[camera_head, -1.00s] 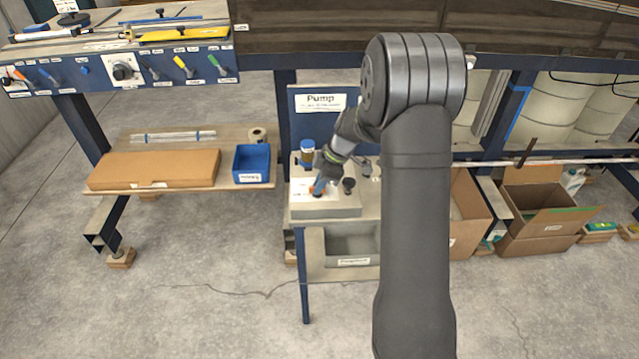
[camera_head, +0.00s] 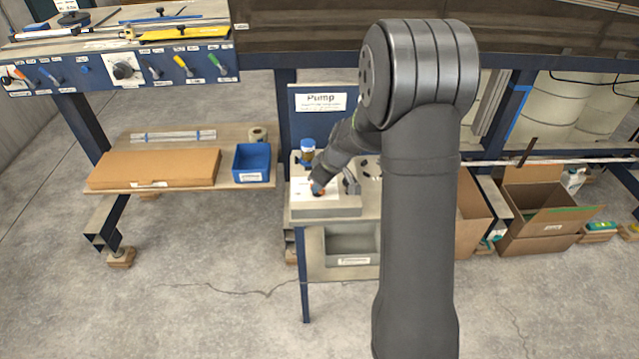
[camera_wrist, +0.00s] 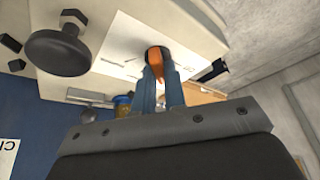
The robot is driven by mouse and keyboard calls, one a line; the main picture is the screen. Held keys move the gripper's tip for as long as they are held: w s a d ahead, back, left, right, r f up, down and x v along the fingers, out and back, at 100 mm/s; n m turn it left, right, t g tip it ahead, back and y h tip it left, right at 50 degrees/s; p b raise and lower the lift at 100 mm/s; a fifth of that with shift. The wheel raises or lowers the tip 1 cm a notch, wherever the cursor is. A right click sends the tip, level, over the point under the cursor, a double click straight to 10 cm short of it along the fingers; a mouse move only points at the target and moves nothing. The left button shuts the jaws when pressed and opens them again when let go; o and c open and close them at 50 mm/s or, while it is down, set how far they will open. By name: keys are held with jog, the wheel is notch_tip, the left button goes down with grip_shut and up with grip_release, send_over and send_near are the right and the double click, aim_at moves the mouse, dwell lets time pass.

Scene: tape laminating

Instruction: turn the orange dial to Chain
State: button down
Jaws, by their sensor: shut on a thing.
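The orange dial (camera_wrist: 156,60) sits on the white-labelled top panel of the pump box (camera_head: 325,209). In the wrist view the two blue fingers of my gripper (camera_wrist: 161,78) are closed on the dial, one on each side. Dark lines and small printing surround the dial, too small to read, so I cannot tell which mark it points to. In the head view my gripper (camera_head: 317,187) reaches down to the panel from the right and mostly hides the dial.
A black round knob (camera_wrist: 58,51) stands beside the dial. A blue bin (camera_head: 252,163) and a flat cardboard box (camera_head: 152,168) lie on the left shelf. Open cartons (camera_head: 545,215) stand at right.

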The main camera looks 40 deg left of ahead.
jog(key=shift+m, duration=0.6)
jog(key=c, duration=1.5)
grip_release()
jog(key=v, duration=1.7)
jog(key=shift+s+r, duration=0.3)
jog(key=shift+s, duration=0.05)
jog(key=x, duration=1.7)
jog(key=shift+w+f, duration=0.3)
jog(key=shift+w, duration=0.05)
jog(key=shift+r, duration=0.1)
